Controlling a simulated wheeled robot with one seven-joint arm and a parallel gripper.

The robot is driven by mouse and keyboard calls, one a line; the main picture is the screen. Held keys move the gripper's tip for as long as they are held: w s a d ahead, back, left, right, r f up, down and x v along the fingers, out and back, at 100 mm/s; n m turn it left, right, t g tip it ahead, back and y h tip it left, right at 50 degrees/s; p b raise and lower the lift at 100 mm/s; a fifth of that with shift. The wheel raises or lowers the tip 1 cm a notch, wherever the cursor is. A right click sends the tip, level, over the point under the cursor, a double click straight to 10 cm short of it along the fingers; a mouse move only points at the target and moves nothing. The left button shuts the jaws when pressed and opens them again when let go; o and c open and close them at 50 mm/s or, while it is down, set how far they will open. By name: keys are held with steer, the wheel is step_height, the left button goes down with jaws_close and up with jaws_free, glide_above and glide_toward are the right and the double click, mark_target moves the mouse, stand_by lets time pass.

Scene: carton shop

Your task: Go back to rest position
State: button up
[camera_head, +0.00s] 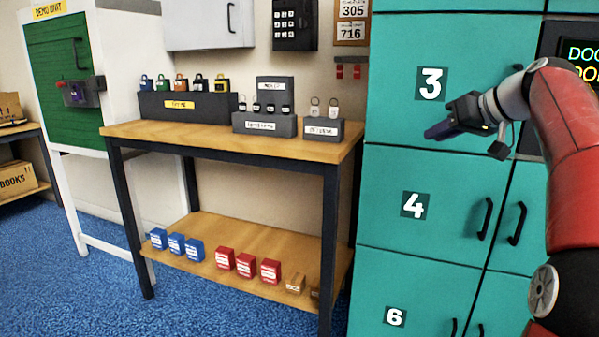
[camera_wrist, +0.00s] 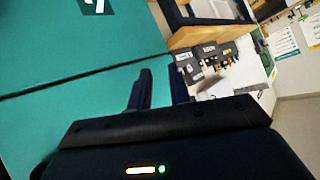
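My gripper (camera_head: 442,130) is raised in front of the teal lockers, between the doors marked 3 and 4, and points left in the head view. In the wrist view my gripper (camera_wrist: 160,84) shows two dark fingers standing apart with nothing between them. My red and black arm comes in from the right edge of the head view. The locker door 3 (camera_head: 460,60) is behind the gripper and appears closed. Any distance between the fingers and the lockers is hard to tell.
A wooden workbench (camera_head: 240,139) with padlocks and grey holders stands left of the lockers. Its lower shelf (camera_head: 220,232) carries blue, red and brown boxes. A green demo unit (camera_head: 65,95) is at far left. Blue carpet (camera_head: 200,305) is clear in front.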

steer(key=s+a+f+m+g+h, duration=0.1)
steer(key=s+a+f+g+h, duration=0.1)
steer(key=s+a+f, duration=0.5)
steer(key=s+a+f+m+g+h, duration=0.1)
steer(key=s+a+f, duration=0.35)
steer(key=a, duration=0.45)
steer(key=s+a+f+g+h, duration=0.1)
steer(key=s+a+f+h, duration=0.1)
steer(key=s+f, duration=1.5)
steer(key=shift+s+a+f+g, duration=0.3)
steer(key=shift+s+a, duration=0.2)
steer(key=shift+s, duration=0.2)
